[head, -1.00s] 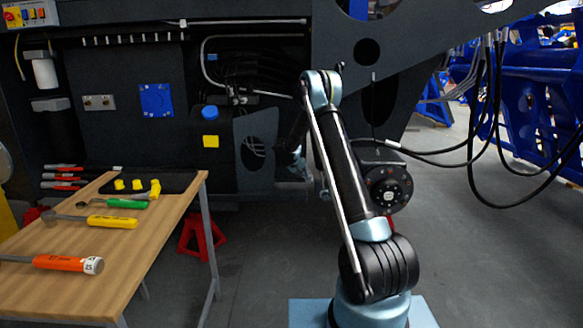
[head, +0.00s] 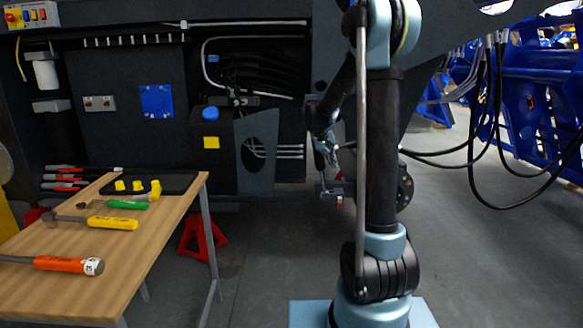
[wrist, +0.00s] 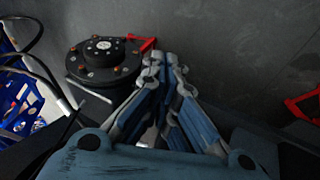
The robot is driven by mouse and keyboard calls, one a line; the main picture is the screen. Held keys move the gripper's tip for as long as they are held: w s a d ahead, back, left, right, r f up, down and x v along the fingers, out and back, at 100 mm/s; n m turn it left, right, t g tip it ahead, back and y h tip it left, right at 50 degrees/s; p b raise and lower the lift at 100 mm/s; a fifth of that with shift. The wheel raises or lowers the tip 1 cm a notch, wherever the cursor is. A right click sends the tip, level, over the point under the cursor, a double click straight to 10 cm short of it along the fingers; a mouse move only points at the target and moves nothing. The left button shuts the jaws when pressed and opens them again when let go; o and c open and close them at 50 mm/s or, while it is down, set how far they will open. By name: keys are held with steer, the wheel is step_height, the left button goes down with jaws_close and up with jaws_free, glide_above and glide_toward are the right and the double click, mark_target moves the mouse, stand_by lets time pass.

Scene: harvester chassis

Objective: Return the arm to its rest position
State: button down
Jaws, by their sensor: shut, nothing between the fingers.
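My arm stands upright in the head view, its forearm bent over and reaching down behind the upper link. My gripper (head: 327,160) hangs in front of the dark chassis (head: 275,140), partly hidden behind my arm. In the wrist view my gripper (wrist: 167,65) points away from the camera, its fingertips close together with nothing between them. The round black hub with bolts (wrist: 103,60) is just left of the fingers in that view. In the head view the hub (head: 405,187) is mostly hidden behind my arm.
A wooden table (head: 150,245) at left holds a hammer with an orange handle (head: 68,265), other tools and a black tray (head: 180,184). A red stand (head: 202,237) is on the floor behind it. Black hoses (head: 480,150) hang at right. Floor between table and arm is clear.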

steer(key=s+d+r+y, duration=0.1)
steer(key=s+d, duration=0.1)
steer(key=s, duration=1.1)
steer(key=s+d+r+y, duration=0.1)
steer(key=s, duration=1.2)
steer(key=s+f+y, duration=0.1)
steer(key=s+f, duration=0.4)
steer(key=s, duration=0.4)
steer(key=s+a+f+y, duration=0.1)
steer(key=s+f, duration=0.4)
steer(key=s, duration=0.4)
steer(key=shift+a+n+g, duration=0.2)
steer(key=shift+n+g, duration=0.2)
steer(key=shift+w+f, duration=0.25)
steer(key=shift+w, duration=0.25)
